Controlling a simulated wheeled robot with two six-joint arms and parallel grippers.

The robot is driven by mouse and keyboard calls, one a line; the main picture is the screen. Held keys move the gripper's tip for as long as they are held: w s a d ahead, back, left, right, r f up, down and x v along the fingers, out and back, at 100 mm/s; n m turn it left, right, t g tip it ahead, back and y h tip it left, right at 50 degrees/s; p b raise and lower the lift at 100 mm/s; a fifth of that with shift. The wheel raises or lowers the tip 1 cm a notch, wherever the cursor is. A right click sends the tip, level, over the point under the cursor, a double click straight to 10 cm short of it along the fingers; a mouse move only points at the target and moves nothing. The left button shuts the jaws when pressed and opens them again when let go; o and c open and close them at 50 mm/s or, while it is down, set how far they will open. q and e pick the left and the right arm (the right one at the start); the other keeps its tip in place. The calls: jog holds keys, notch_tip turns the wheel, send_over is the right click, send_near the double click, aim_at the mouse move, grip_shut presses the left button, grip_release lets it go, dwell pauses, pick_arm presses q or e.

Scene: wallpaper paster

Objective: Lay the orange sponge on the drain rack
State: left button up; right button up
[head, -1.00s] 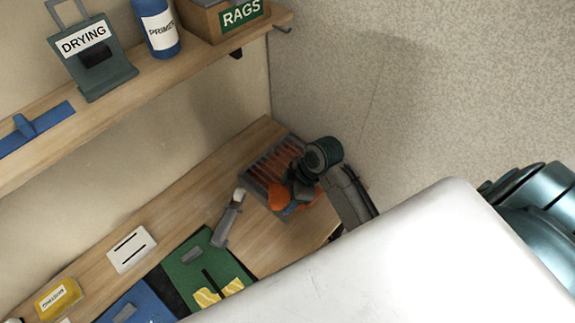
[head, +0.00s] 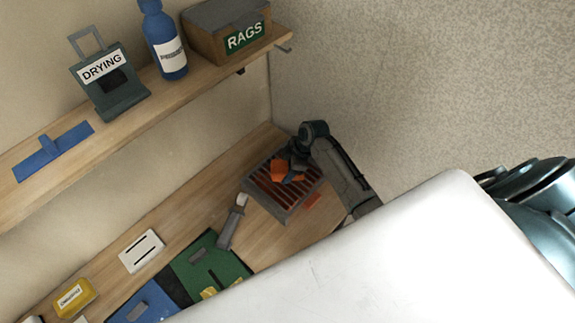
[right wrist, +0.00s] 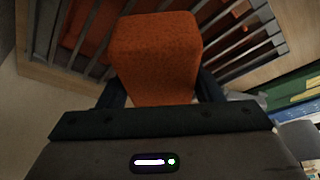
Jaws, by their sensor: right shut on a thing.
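The orange sponge (right wrist: 155,50) is a block held between the fingers of my right gripper in the right wrist view. In the head view the sponge (head: 279,172) shows beside the dark right gripper (head: 292,168), which is shut on it. The drain rack (head: 266,197) is a grey frame with parallel slats, and orange shows between them. The sponge is over the rack's far part; its slats also show around it in the right wrist view (right wrist: 238,54). Whether the sponge touches the slats is hard to tell. My left gripper is out of view.
A grey-handled tool (head: 233,222) lies left of the rack. A green mat (head: 205,262), a white slotted plate (head: 142,251) and a yellow labelled box (head: 73,299) lie along the bench. A shelf (head: 125,113) above holds a bottle and a RAGS box. The wall rises behind the rack.

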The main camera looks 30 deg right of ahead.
jog(key=shift+f, duration=0.15)
jog(key=shift+f, duration=0.2)
jog(key=o, duration=1)
jog(key=shift+r, duration=0.15)
jog(key=b+v, duration=0.4)
jog(key=v, duration=0.6)
jog(key=shift+d+r, duration=0.15)
jog(key=shift+r, duration=0.15)
jog(key=shift+s+d+r+b, duration=0.2)
jog(key=shift+r+b, duration=0.1)
jog(key=shift+r, duration=0.4)
